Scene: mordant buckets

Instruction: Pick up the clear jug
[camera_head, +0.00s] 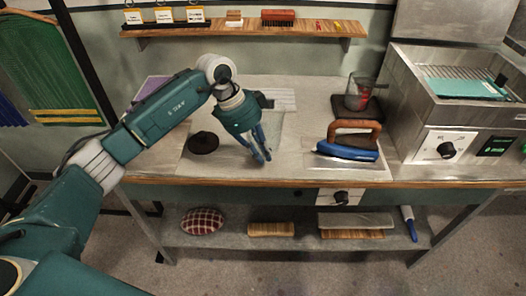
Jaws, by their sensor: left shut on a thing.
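The clear jug (357,93) has red marks on its side and stands upright at the back right of the worktop, on a dark block (352,113). My left gripper (262,156) reaches down over the middle of the worktop, left of the jug and nearer to me, well apart from it. My right gripper is not in view.
A blue-based iron with a brown handle (350,140) lies in front of the jug. A dark round lid-like thing (203,142) lies left of my gripper. A metal unit with a knob (430,110) stands on the right. A wooden shelf (215,30) runs above.

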